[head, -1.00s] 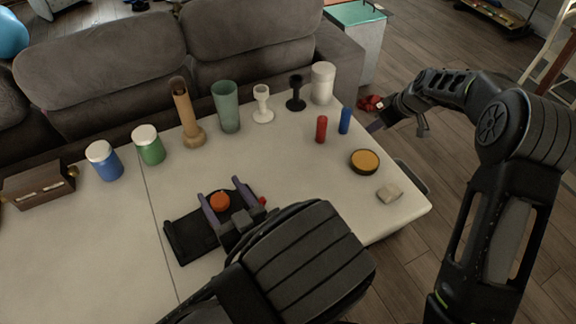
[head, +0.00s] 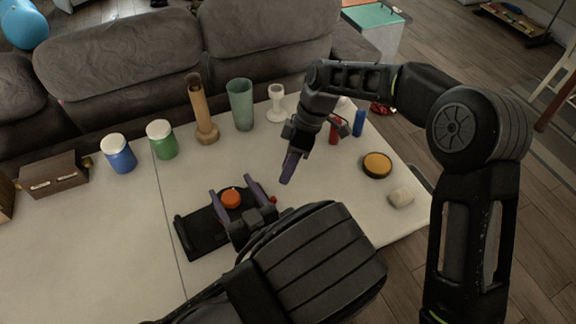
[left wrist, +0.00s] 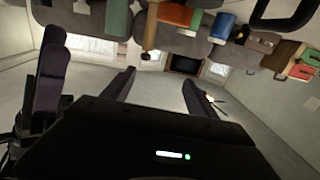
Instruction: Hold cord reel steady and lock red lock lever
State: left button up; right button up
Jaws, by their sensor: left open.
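The cord reel (head: 192,236) is a black, flat-based device lying on the pale table, with an orange round top (head: 231,199) in its middle. A small red piece, perhaps the lock lever (head: 273,199), shows at its right side. My left gripper (head: 232,187) is open, its two purple fingers on either side of the orange part; I cannot tell if they touch it. The left wrist view shows these fingers (left wrist: 158,80) apart, but not the reel. My right gripper (head: 289,167) hangs above the table, right of and behind the reel; its finger opening is unclear.
A tan vase (head: 202,110), green cup (head: 240,104) and white goblet (head: 276,103) stand along the back edge. Blue (head: 118,153) and green (head: 161,139) jars stand left. A yellow-topped round tin (head: 377,164) and pale block (head: 401,197) lie right. The table's left front is clear.

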aim_at(228, 193)
pick_arm(q)
jog(key=shift+f, duration=0.1)
jog(key=shift+f, duration=0.65)
notch_tip(228, 193, down, 6)
jog(key=x, duration=0.6)
jog(key=shift+f, duration=0.3)
jog(key=shift+x, duration=0.8)
grip_shut()
